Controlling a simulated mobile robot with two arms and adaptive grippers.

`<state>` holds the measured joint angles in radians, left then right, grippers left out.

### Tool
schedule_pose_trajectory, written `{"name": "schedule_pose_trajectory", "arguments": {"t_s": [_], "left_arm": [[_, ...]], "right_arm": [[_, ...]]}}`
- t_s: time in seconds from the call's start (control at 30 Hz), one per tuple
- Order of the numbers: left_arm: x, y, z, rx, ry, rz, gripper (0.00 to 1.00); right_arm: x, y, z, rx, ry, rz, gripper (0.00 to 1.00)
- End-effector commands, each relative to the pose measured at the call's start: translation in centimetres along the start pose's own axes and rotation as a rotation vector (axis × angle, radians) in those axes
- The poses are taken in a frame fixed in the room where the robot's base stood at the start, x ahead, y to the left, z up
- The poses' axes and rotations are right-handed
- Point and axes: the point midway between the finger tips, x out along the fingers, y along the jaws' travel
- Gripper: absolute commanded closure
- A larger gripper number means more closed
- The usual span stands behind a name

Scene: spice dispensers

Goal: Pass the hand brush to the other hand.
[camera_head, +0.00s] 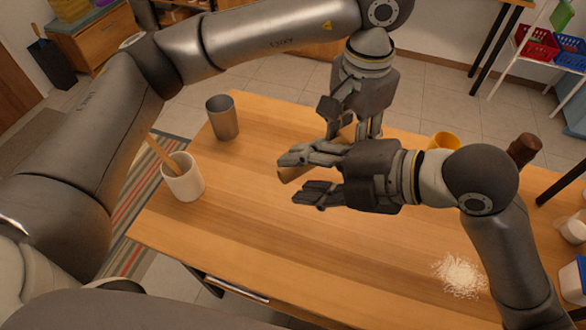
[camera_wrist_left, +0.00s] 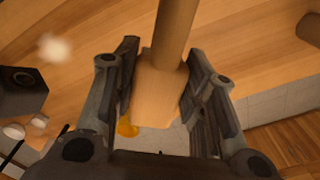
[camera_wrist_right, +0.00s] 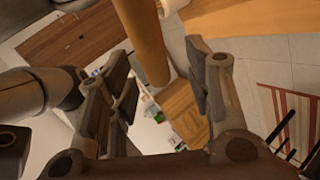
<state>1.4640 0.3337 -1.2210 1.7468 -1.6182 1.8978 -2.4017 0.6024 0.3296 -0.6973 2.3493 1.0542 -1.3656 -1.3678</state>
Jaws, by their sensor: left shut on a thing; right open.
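The hand brush (camera_head: 291,174), light wood with a round handle, is held above the table. My left gripper (camera_head: 352,125), coming down from above, is shut on its wide wooden part (camera_wrist_left: 158,92). The handle runs away between the fingers in the left wrist view. My right gripper (camera_head: 298,178) is open and points left, with its fingers on either side of the handle. In the right wrist view the handle (camera_wrist_right: 145,40) comes down between the open fingers; contact cannot be told. Much of the brush is hidden by the grippers in the head view.
The wooden table (camera_head: 260,225) has a metal cup (camera_head: 222,118), a white pot (camera_head: 184,180) with a wooden utensil, a yellow mug (camera_head: 444,141), a brown mill (camera_head: 524,148) and white powder (camera_head: 460,275). The table's front middle is clear.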

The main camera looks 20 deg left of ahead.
Motion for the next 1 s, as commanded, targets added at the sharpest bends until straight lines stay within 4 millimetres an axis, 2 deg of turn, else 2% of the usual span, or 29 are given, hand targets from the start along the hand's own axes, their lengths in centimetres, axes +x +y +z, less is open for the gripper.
{"name": "schedule_pose_trajectory", "arguments": {"t_s": [0.1, 0.23, 0.6, 0.93, 1.0], "left_arm": [[0.0, 0.0, 0.0, 0.0, 0.0, 0.0, 0.86], [0.0, 0.0, 0.0, 0.0, 0.0, 0.0, 0.86], [0.0, 0.0, 0.0, 0.0, 0.0, 0.0, 0.86], [0.0, 0.0, 0.0, 0.001, 0.0, -0.001, 0.86], [-0.1, 0.0, 0.0, 0.001, 0.0, -0.001, 0.86]], "right_arm": [[1.6, 0.0, -0.1, 0.003, 0.004, 0.001, 0.53], [2.6, 0.0, 0.0, 0.001, 0.002, 0.0, 0.53], [3.0, 0.0, 0.0, 0.0, 0.0, 0.0, 0.54], [3.0, 0.0, 0.0, 0.0, 0.0, -0.001, 0.97], [3.0, -0.1, 0.0, 0.0, 0.0, -0.002, 1.0]]}}
